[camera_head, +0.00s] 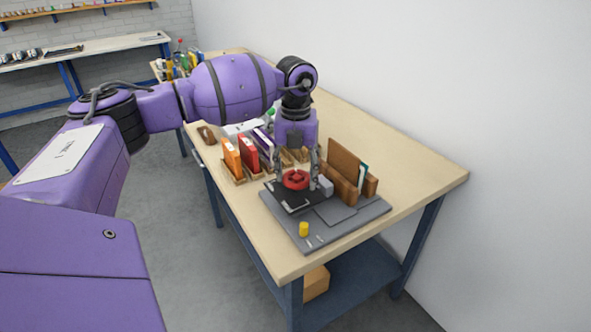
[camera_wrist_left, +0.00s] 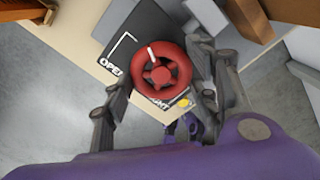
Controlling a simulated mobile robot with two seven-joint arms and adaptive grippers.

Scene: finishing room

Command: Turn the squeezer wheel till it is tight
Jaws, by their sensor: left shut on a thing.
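The red squeezer wheel (camera_head: 295,180) sits on a black plate (camera_head: 291,200) on a grey base board (camera_head: 350,217). In the left wrist view the wheel (camera_wrist_left: 163,50) shows a white mark on its rim and a star-shaped hub. White lettering beside it reads "OPEN" at the left; a second word is partly hidden below the wheel. My left gripper (camera_head: 299,170) points down over the wheel, shut on it, with a finger on either side of the rim in the left wrist view (camera_wrist_left: 161,80). My right gripper is not in view.
A yellow knob (camera_head: 304,229) stands at the board's front. Orange (camera_head: 231,156) and red (camera_head: 249,153) packets stand in holders to the left. The wooden table (camera_head: 420,168) is bare at the right, near the white wall.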

